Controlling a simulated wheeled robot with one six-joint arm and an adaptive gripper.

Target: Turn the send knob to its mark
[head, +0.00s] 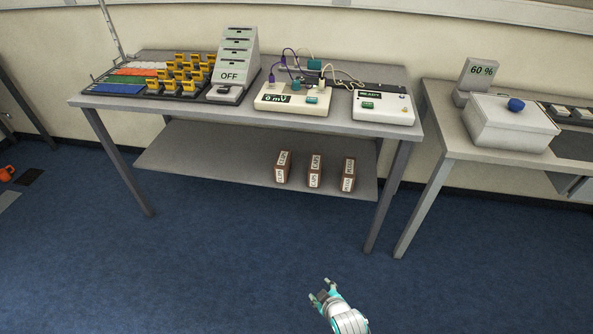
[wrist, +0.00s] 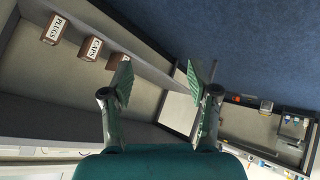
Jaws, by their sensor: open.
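No knob carries a readable "send" label, and no mark can be made out at this size. A cream box with a "0 mV" display (head: 292,99) stands on the left table, with a teal knob-like part (head: 296,85) and cables on top. To its right is a white box with a small green-lit display and a green button (head: 383,107). My gripper (head: 321,291) is low in front of the table, over the blue floor, well apart from both boxes. In the wrist view my gripper (wrist: 158,85) is open, with nothing between its fingers.
The left table (head: 190,109) also holds a grey "OFF" unit (head: 235,60) and a rack with yellow clips (head: 180,75). Several labelled boxes (head: 315,170) sit on its lower shelf (head: 215,165). A right table holds a lidded grey box (head: 510,125). The floor ahead is clear.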

